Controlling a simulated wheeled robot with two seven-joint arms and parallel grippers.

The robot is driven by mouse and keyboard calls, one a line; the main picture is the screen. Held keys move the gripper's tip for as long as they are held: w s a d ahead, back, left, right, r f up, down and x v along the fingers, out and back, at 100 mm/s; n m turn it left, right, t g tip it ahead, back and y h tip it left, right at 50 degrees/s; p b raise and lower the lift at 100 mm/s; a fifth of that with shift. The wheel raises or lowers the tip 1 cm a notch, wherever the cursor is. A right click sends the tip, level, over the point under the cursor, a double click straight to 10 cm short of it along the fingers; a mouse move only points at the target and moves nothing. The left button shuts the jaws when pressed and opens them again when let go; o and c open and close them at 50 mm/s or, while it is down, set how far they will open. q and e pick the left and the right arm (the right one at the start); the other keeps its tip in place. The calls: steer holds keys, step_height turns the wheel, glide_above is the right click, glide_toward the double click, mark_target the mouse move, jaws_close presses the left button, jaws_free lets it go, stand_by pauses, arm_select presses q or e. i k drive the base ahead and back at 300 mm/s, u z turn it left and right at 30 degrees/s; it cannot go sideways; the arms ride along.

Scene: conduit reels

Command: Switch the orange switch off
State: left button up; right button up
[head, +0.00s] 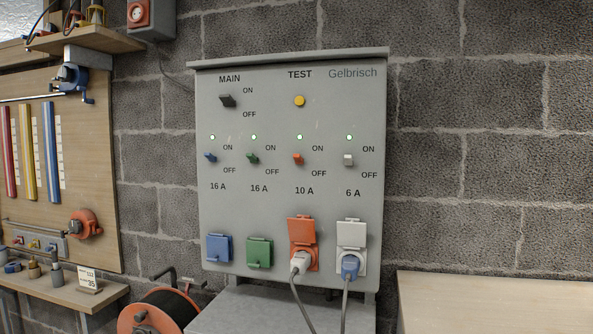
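The orange switch (298,159) is a small toggle in the row of switches on the grey panel (365,105), above the label 10 A. Its lever looks closer to the ON mark than the OFF mark, and a small pale light (300,137) shows above it. A blue switch (210,157) and a green switch (252,158) are to its left, and a white switch (348,160) is to its right. The dark main switch (227,101) and a yellow test button (299,101) sit higher up. Neither of my grippers shows in the head view.
Below the switches, an orange socket (302,230) and a white socket (351,232) have open lids, with plugs and cables hanging down. The blue socket (219,247) and green socket (260,252) are closed. A cable reel (160,312) stands lower left. A wooden surface (490,303) is at right.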

mark_target(298, 159)
steer(key=z, duration=0.05)
steer(key=k, duration=0.85)
steer(key=z, duration=0.7)
steer(key=k, duration=1)
steer(key=u, duration=0.35)
steer(key=i, duration=0.7)
steer(key=u, duration=0.95)
steer(key=i, duration=0.4)
